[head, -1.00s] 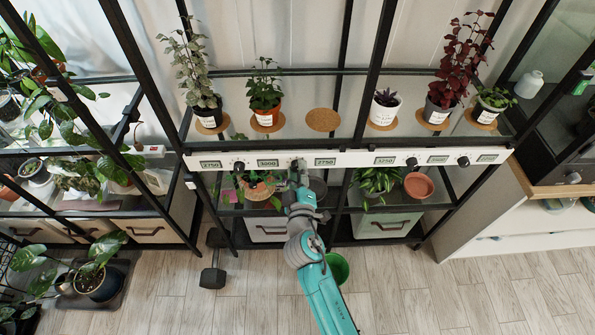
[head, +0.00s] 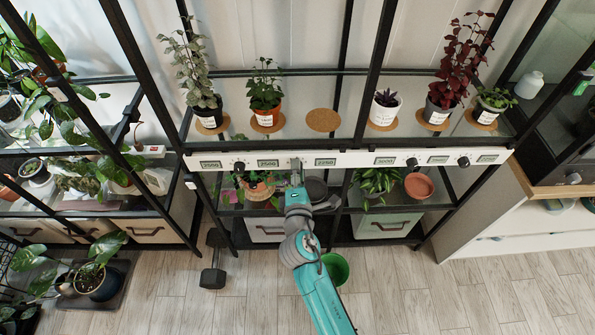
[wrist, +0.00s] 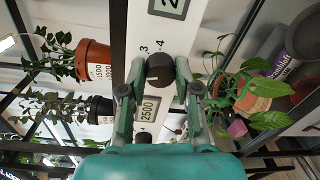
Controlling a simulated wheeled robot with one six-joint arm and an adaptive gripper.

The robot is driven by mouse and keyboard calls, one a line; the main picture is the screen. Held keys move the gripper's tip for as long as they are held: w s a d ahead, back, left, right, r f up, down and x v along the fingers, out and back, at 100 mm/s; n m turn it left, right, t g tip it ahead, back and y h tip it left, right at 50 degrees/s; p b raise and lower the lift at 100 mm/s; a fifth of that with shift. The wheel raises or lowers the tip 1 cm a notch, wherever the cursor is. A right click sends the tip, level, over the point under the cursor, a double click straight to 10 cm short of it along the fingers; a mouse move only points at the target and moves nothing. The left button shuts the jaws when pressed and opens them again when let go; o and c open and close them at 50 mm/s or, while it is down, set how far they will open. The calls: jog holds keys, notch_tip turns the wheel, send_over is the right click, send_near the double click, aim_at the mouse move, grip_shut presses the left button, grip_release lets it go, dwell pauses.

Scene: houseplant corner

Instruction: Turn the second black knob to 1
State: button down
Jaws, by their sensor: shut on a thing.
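A white control rail (head: 350,158) runs along the front of the shelf, with black knobs and small number displays on it. My gripper (wrist: 158,84) is shut on the second black knob from the left (wrist: 160,66), with one finger on each side of it. In the wrist view the figures 3 and 4 show beside this knob; which figure it points to I cannot tell. A display reading 2500 (wrist: 149,109) lies between the fingers. In the head view my gripper (head: 296,176) covers most of the knob. The first black knob (head: 239,166) is to its left.
Two more black knobs (head: 412,162) are further right on the rail. Potted plants (head: 266,92) stand on the shelf above, around an empty cork coaster (head: 323,120). Plants and bowls sit below. A green bucket (head: 336,268) and a dumbbell (head: 213,262) are on the floor.

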jog(key=n, duration=0.4)
jog(key=shift+n, duration=0.3)
jog(key=shift+h, duration=0.3)
jog(key=c, duration=0.8)
grip_release()
jog(key=shift+a, duration=0.1)
jog(key=s, duration=1.2)
jog(key=shift+d+r, duration=0.25)
jog(key=shift+d, duration=0.15)
jog(key=shift+f, duration=0.1)
